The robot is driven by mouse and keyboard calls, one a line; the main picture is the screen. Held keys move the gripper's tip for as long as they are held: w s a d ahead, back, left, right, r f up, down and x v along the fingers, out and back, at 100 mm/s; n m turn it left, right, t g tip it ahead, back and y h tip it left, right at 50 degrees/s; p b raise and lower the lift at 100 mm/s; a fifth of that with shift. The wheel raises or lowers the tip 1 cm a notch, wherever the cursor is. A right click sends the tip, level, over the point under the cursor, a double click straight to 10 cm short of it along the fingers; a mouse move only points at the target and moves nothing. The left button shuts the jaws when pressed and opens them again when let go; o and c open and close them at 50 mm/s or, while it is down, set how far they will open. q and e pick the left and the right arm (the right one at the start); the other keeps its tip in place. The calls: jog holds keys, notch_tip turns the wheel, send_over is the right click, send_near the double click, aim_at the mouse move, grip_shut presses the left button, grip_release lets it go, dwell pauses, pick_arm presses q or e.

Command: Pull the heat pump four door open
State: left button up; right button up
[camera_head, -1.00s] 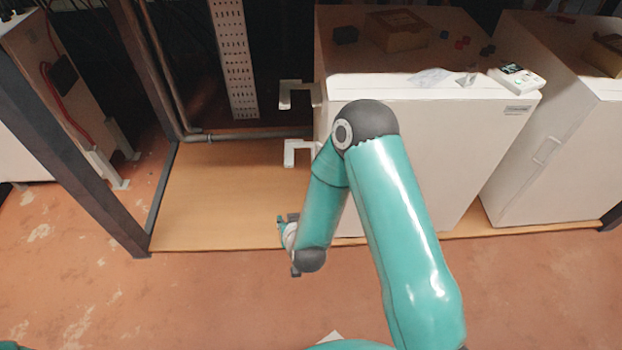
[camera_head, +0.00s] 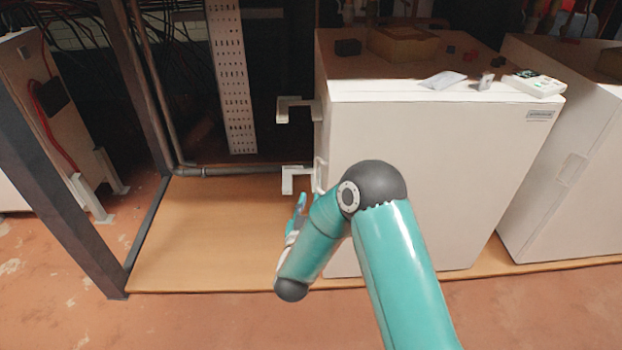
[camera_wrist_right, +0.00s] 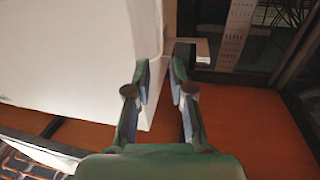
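A white heat pump cabinet (camera_head: 430,170) stands in the middle right of the head view. Its front looks shut; its label is too small to read. A small pale handle-like piece (camera_head: 319,172) shows at the front's left edge, partly behind my right arm. My right gripper (camera_head: 300,205) is beside the cabinet's lower left edge, partly hidden by its wrist. In the right wrist view its two fingers (camera_wrist_right: 160,72) are apart, with the cabinet's edge (camera_wrist_right: 155,95) showing behind the gap. I see nothing held and cannot tell whether they touch the cabinet. My left gripper is out of view.
White brackets (camera_head: 296,108) stick out from the cabinet's left side. A second white cabinet (camera_head: 570,150) stands at right. A dark post (camera_head: 60,190) rises at left. Small items and a cardboard box (camera_head: 400,43) lie on the cabinet top. The wooden board (camera_head: 200,235) left of the cabinet is mostly bare.

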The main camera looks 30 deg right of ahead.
aim_at(316, 171)
jog(key=b+x, duration=0.2)
jog(key=x, duration=0.9)
jog(key=shift+w+d, duration=0.2)
jog(key=shift+w, duration=0.05)
grip_shut()
